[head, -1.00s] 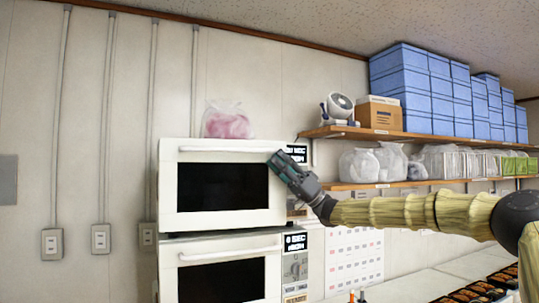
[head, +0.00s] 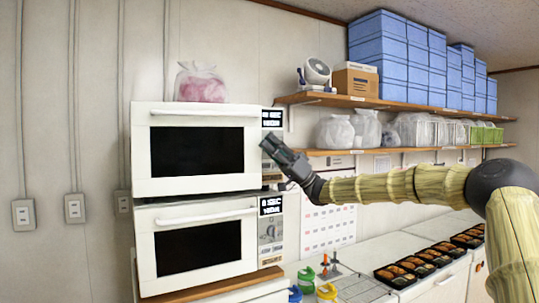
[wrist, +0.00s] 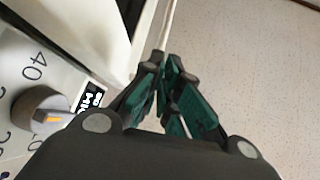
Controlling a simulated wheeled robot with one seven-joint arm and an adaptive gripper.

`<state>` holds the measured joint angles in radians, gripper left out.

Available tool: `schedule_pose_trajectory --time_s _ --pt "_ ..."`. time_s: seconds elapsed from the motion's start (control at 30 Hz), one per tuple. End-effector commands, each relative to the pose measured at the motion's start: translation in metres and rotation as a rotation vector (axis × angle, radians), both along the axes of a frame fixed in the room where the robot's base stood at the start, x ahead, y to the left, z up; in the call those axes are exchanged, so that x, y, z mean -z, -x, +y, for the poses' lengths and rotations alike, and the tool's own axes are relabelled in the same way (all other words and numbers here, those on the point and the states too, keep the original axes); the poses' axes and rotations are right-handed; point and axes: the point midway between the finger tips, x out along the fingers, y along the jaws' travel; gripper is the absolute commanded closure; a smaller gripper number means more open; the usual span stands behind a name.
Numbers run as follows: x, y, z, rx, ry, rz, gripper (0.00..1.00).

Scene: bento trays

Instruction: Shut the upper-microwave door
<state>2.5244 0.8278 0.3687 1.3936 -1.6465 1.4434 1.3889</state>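The upper microwave (head: 140,190) is white and stands on a matching lower microwave. Its door (head: 200,186) has a dark window and a bar handle (head: 200,113) along the top. The door sits close to the front; in the wrist view a dark band lies between the control panel and the white door edge (wrist: 103,40). I cannot tell whether the door is fully flush. My gripper (head: 267,143) is at the door's right edge, in front of the control panel. In the wrist view its teal fingers (wrist: 165,68) are together at the tips with nothing between them.
The lower microwave's door (head: 200,210) looks closed. A bag (head: 200,85) sits on top of the upper one. A wooden shelf (head: 310,98) runs to the right. Filled bento trays (head: 405,272) and coloured items stand on the counter below.

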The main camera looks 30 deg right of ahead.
Motion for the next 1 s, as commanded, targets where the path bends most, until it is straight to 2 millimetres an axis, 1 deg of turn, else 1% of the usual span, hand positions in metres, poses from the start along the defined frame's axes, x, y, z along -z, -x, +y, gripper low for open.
schedule_pose_trajectory --time_s 0.17,0.23,0.3,0.43,0.6,0.77,0.9,1.0 --pt "0.041 -0.010 0.027 0.086 0.099 -0.035 1.00" --pt "0.061 -0.014 0.037 0.140 0.159 -0.062 1.00" --pt "0.079 -0.017 0.043 0.193 0.215 -0.092 1.00" --pt "0.106 -0.019 0.050 0.282 0.313 -0.151 1.00" --pt "0.136 -0.018 0.052 0.389 0.441 -0.231 1.00" --pt "0.160 -0.014 0.048 0.495 0.577 -0.327 1.00" --pt "0.176 -0.005 0.036 0.606 0.723 -0.443 1.00" --pt "0.182 0.004 0.023 0.690 0.838 -0.542 1.00"
